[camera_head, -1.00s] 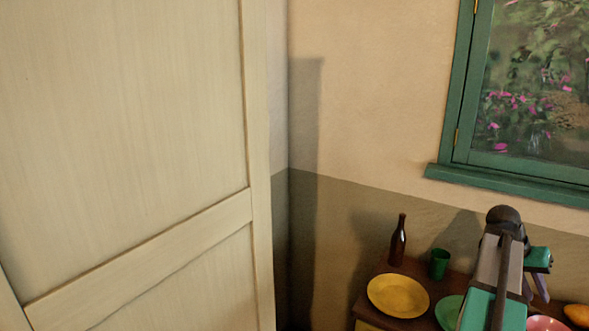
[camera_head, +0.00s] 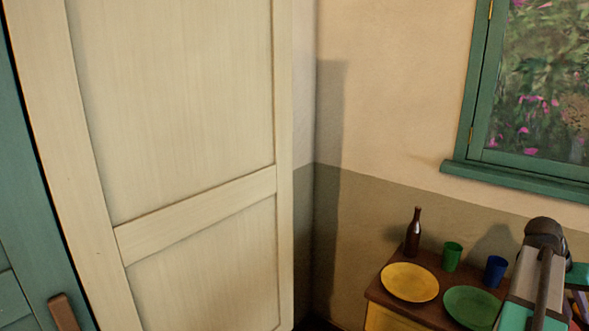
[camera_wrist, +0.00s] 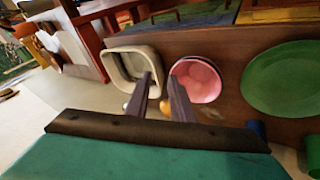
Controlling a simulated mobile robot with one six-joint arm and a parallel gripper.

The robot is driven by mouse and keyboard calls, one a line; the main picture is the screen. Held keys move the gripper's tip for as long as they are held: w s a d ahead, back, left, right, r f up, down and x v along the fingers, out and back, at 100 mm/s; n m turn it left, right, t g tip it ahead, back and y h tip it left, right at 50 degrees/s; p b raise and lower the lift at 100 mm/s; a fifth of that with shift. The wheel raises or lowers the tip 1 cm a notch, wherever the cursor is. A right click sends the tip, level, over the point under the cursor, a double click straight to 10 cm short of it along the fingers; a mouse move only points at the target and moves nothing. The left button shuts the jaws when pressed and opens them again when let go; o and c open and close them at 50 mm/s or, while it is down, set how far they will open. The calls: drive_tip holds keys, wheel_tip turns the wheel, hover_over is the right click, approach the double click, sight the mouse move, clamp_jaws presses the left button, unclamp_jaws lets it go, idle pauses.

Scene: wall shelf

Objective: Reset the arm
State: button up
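My arm (camera_head: 537,275), grey and green with a dark elbow, stands at the lower right of the head view, in front of the wooden sideboard. In the wrist view, my gripper (camera_wrist: 160,77) shows two dark fingers with a gap between them. It is open and holds nothing I can see. The fingers point towards a pink bowl (camera_wrist: 196,80) and a pale square dish (camera_wrist: 132,68). In the head view, the gripper's fingers are hidden or cut off at the right edge.
The sideboard (camera_head: 374,291) bears a yellow plate (camera_head: 410,282), a green plate (camera_head: 471,307), a brown bottle (camera_head: 413,235), a green cup (camera_head: 452,257) and a blue cup (camera_head: 495,271). A cream door (camera_head: 180,100) fills the left. A green-framed window (camera_head: 480,90) is above right.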

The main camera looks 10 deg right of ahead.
drive_tip(key=w+a+f+n+t, duration=0.1)
drive_tip(key=w+a+f+n, duration=0.1)
drive_tip(key=w+a+f, duration=0.4)
drive_tip(key=w+a+f+n+t+y, duration=0.1)
drive_tip(key=w+a+f+n, duration=0.1)
drive_tip(key=w+a+f, duration=0.4)
drive_tip(key=w+a+f+n+t, duration=0.1)
drive_tip(key=w+a+f, duration=0.5)
drive_tip(key=a, duration=0.6)
drive_tip(key=shift+w+a+f+n+y, duration=0.15)
drive_tip(key=shift+w+n+y, duration=0.25)
drive_tip(key=shift+w+n, duration=0.6)
drive_tip(key=a+f+n+y, duration=0.15)
drive_tip(key=a+f, duration=0.45)
drive_tip(key=a, duration=0.7)
drive_tip(key=a+f+n+y, duration=0.1)
drive_tip(key=a+f+n, duration=0.35)
drive_tip(key=a, duration=0.85)
drive_tip(key=a+f+n+y, duration=0.1)
drive_tip(key=a+f+y, duration=0.1)
drive_tip(key=a+f, duration=0.75)
drive_tip(key=s+a+f+g+b, duration=0.1)
drive_tip(key=s+f+g, duration=0.1)
drive_tip(key=s+f, duration=0.7)
drive_tip(key=s+a+f+g+b, duration=0.1)
drive_tip(key=s+f+g, duration=0.2)
drive_tip(key=s+f, duration=0.6)
drive_tip(key=s, duration=0.8)
drive_tip(key=shift+a+h+b, duration=0.3)
drive_tip(key=shift+h, duration=0.05)
